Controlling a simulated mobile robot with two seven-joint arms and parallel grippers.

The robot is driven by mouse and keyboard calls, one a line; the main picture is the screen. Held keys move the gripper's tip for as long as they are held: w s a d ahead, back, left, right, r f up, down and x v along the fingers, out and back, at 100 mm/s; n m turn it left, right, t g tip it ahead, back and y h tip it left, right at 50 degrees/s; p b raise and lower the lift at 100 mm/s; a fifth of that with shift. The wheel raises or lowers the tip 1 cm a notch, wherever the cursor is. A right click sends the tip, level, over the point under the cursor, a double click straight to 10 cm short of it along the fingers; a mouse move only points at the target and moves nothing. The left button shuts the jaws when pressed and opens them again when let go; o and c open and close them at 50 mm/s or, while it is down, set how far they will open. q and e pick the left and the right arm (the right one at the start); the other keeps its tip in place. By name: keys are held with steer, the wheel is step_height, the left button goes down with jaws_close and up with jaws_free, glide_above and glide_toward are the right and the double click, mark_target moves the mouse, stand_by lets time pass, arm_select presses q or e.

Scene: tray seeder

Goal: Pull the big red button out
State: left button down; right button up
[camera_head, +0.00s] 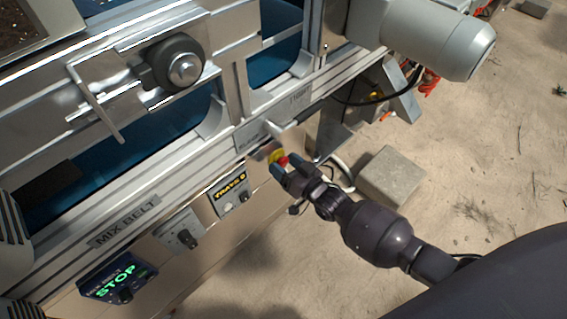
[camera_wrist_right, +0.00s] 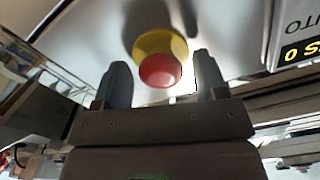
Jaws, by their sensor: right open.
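The big red button (camera_wrist_right: 160,71) sits on a yellow collar (camera_wrist_right: 161,45) on a light metal panel in the right wrist view. In the head view the red button (camera_head: 283,161) and its yellow collar (camera_head: 277,156) show small at the front side of the machine. My right gripper (camera_head: 282,168) is at the button in the head view. In the right wrist view my right gripper (camera_wrist_right: 162,80) is open, one finger on each side of the red button, with a gap at both sides. My left gripper is not in view.
A display box reading TRAYS 0 (camera_head: 229,193), a knob box (camera_head: 181,239) and a STOP display (camera_head: 118,280) line the machine's front to the left. A concrete block (camera_head: 390,176) stands on sandy ground to the right. A grey motor (camera_head: 438,38) juts out above it.

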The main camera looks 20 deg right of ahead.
steer(key=shift+w, duration=0.2)
jaws_close()
steer(key=shift+s+d+r, duration=0.1)
steer(key=shift+s+r, duration=0.05)
steer(key=shift+s, duration=0.25)
steer(key=shift+s+f, duration=0.15)
steer(key=shift+f, duration=0.05)
jaws_free()
steer(key=shift+s+d, duration=0.1)
